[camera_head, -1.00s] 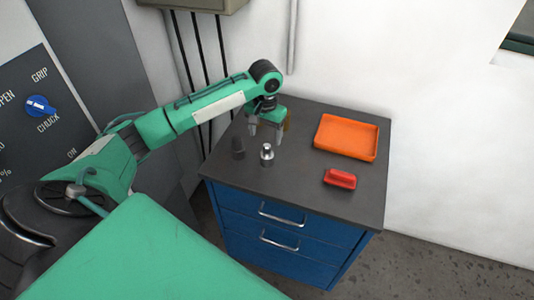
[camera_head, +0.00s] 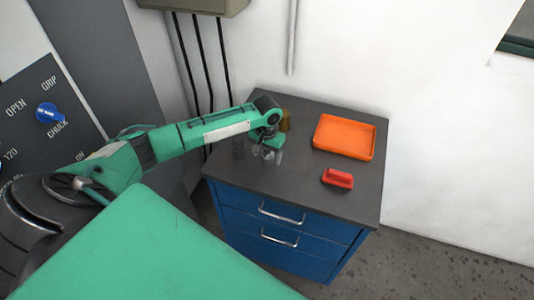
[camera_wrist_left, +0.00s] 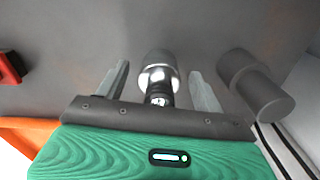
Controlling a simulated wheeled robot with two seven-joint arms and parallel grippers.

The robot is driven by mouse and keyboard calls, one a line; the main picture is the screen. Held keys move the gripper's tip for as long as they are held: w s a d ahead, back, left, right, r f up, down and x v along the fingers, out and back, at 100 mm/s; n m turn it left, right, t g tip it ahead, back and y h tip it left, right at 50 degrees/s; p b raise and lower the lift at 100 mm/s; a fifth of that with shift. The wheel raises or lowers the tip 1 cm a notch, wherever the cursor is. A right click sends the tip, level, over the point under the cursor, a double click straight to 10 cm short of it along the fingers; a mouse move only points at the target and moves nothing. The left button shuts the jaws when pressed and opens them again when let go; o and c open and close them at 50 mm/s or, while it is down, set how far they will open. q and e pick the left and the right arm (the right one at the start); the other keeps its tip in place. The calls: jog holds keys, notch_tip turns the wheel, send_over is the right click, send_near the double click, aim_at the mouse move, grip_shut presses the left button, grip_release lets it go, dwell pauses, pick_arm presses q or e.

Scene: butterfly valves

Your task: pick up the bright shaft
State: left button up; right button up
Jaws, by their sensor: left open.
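The bright shaft (camera_wrist_left: 160,72) is a silvery stepped cylinder standing on the dark cabinet top. In the left wrist view it lies between the two fingers of my left gripper (camera_wrist_left: 159,70), with a gap on each side. In the head view my left gripper (camera_head: 267,157) is over the shaft's spot and largely hides it. The gripper is open and holds nothing. My right gripper is not in view.
An orange tray (camera_head: 318,140) lies at the back right of the cabinet top (camera_head: 300,185). A red block-like object (camera_head: 337,178) is in front of it. A brownish-yellow object (camera_head: 285,122) stands behind my gripper.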

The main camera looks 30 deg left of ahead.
pick_arm(q)
grip_shut()
jog(key=shift+r, duration=0.1)
jog(key=shift+w+r, duration=0.1)
